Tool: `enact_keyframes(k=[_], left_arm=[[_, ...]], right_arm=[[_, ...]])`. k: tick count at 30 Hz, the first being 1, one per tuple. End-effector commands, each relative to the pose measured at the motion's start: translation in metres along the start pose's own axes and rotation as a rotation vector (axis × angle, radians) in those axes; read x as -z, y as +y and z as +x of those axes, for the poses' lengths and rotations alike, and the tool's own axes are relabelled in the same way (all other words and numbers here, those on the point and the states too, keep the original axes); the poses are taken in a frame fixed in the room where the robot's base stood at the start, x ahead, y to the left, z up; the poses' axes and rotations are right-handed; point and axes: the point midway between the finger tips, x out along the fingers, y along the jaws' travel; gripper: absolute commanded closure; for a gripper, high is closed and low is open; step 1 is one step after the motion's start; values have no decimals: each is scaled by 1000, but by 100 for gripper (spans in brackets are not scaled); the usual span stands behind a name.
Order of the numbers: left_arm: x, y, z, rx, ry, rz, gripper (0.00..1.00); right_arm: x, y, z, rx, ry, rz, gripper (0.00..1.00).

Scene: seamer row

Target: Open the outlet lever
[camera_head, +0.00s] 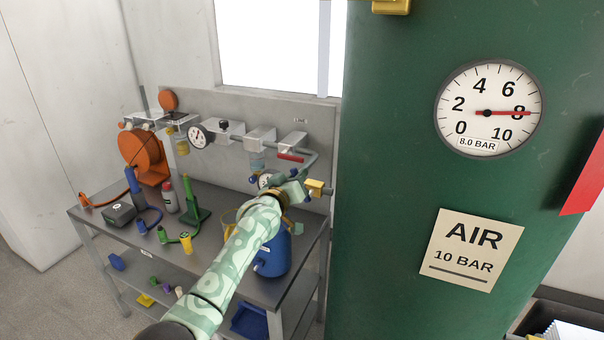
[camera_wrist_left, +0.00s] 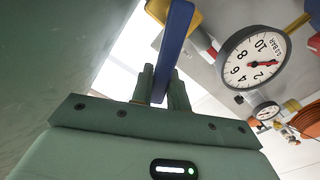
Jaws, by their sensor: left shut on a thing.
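My left gripper (camera_head: 294,188) is at the pipework beside the green tank, with its arm reaching in from below. In the left wrist view its two fingers (camera_wrist_left: 161,92) are shut on a blue lever (camera_wrist_left: 177,38), one finger on each side. The lever extends past the fingers towards a yellow valve body (camera_wrist_left: 157,9) at the top. The yellow valve (camera_head: 316,188) also shows in the head view, just right of the gripper and close to the tank. In the head view the gripper largely hides the lever. My right gripper is not in view.
The green tank (camera_head: 390,150) fills the right side, with a large gauge (camera_head: 488,108) near 8 bar. A blue vessel (camera_head: 275,257) stands behind my left arm. A red-handled valve (camera_head: 290,157) is above.

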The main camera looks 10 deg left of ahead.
Motion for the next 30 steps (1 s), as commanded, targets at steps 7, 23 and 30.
enact_keyframes(k=[7,23,30], left_arm=[[-3,-17,0,2,-2,-232,100],[-19,-45,0,1,0,-727,100],[-27,-52,0,1,-1,-903,100]], right_arm=[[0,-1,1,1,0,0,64],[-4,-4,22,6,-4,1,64],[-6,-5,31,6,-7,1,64]])
